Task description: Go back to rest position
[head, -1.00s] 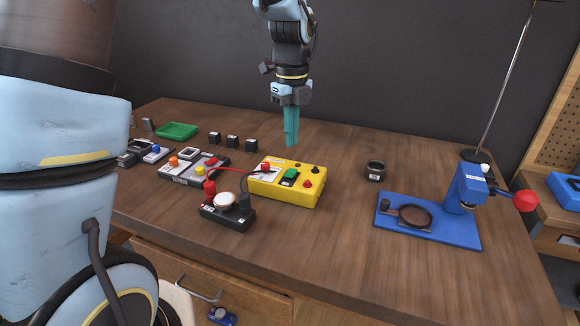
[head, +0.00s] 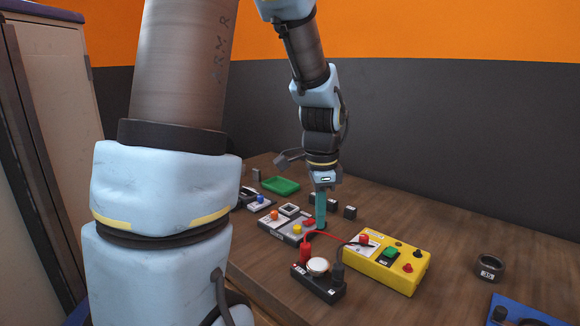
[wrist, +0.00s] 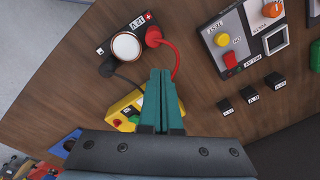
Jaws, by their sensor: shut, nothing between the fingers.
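My gripper (head: 320,208) has teal fingers and is shut and empty. In the head view it hangs above the workbench, in front of the small black blocks and beside the grey control panel. The fingers overlap the yellow box (wrist: 124,108) in that view.
A blue base (head: 515,310) shows at lower right.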

